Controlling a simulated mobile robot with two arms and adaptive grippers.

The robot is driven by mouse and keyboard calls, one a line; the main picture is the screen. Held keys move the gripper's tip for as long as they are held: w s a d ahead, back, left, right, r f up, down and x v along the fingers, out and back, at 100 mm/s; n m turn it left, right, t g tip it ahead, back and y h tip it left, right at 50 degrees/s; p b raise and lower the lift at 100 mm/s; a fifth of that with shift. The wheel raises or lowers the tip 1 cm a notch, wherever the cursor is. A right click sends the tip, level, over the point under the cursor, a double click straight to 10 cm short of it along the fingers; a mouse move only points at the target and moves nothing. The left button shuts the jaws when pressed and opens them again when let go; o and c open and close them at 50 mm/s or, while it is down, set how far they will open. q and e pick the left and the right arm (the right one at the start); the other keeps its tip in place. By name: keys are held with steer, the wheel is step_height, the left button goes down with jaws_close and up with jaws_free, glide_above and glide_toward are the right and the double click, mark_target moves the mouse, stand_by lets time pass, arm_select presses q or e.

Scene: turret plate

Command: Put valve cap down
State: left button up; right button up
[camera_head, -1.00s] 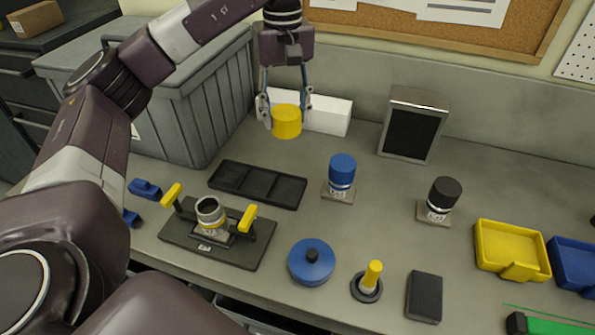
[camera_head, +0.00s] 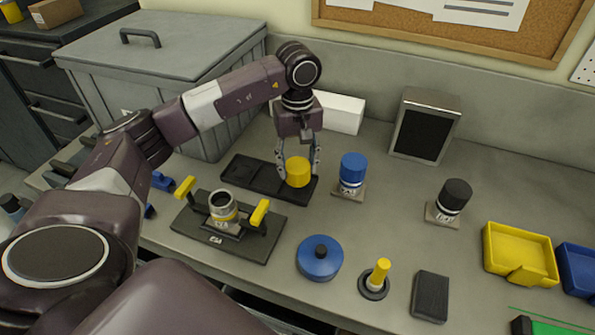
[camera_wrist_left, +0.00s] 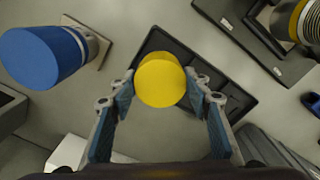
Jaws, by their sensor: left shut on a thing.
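The yellow valve cap (camera_head: 298,172) is held between the fingers of my left gripper (camera_head: 299,166). It is over the right end of the black compartment tray (camera_head: 250,175); I cannot tell whether it touches the tray floor. In the left wrist view the round top of the yellow cap (camera_wrist_left: 160,83) shows between the two fingertips of my left gripper (camera_wrist_left: 161,88), with the black tray (camera_wrist_left: 243,101) behind it. The uncapped valve (camera_head: 222,206) stands in the fixture with yellow handles (camera_head: 222,238). My right gripper is in neither view.
A blue-capped valve (camera_head: 352,170) stands just right of the tray. A black-capped valve (camera_head: 453,197), a dark screen (camera_head: 423,130), a blue round lid (camera_head: 320,257) and a yellow bin (camera_head: 520,250) are further right. A grey lidded crate (camera_head: 165,60) stands behind left.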

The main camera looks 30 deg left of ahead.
mark_target(298, 175)
arm_select(q)
step_height(298, 175, down, 3)
steer(key=shift+f+p, duration=0.1)
steer(key=shift+p, duration=0.3)
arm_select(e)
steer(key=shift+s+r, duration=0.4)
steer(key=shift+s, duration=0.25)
arm_select(q)
steer(key=shift+f, duration=0.1)
steer(key=shift+f, duration=0.15)
steer(key=o, duration=1.1)
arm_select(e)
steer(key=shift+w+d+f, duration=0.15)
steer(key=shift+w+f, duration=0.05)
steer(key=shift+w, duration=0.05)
